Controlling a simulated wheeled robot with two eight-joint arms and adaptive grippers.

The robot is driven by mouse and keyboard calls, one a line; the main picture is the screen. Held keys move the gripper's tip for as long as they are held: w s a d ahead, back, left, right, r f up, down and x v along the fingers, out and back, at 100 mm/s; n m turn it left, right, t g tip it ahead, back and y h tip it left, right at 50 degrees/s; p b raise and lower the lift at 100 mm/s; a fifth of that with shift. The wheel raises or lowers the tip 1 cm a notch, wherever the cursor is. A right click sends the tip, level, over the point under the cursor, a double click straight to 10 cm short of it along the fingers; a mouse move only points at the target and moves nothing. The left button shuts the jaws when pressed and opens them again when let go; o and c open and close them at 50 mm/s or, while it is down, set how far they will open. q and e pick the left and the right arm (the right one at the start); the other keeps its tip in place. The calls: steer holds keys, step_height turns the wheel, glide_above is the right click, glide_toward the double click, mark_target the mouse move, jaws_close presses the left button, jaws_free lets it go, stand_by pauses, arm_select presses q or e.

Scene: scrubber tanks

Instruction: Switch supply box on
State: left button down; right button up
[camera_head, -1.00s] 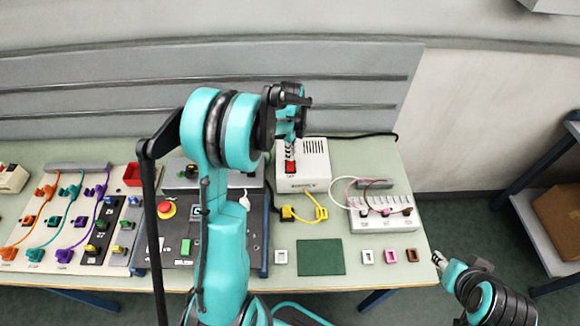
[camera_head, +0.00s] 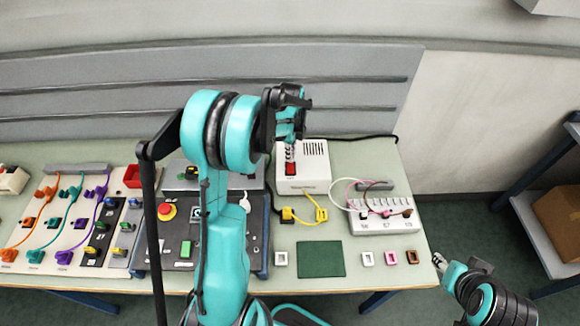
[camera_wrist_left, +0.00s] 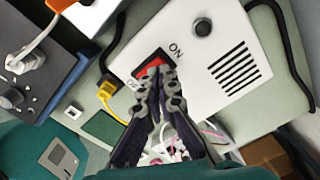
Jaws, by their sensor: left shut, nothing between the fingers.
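The white supply box (camera_head: 317,165) stands at the back of the table in the head view and fills the upper part of the left wrist view (camera_wrist_left: 205,75). Its red rocker switch (camera_wrist_left: 152,64) lies between the ON print and a partly covered OFF print. My left gripper (camera_wrist_left: 158,74) is shut and empty, its tips over the switch and at or very near its face. Contact and the rocker's tilt cannot be told. In the head view, my left gripper (camera_head: 290,158) hides part of the switch (camera_head: 291,168). My right arm's end (camera_head: 445,264) is low at right, its fingers unclear.
A yellow plug and cable (camera_head: 305,214) lie before the box. A white socket block (camera_head: 382,219) stands to its right. A dark panel with a red button (camera_head: 167,211) is left. A green mat (camera_head: 320,259) lies in front. A black cable runs behind the box.

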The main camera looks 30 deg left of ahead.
mark_target(290, 164)
arm_select(q)
steer(key=shift+f+b, duration=0.95)
steer(key=shift+f, duration=0.15)
stand_by(0.7)
steer(key=shift+r+p, duration=2.25)
steer(key=shift+r, duration=1.3)
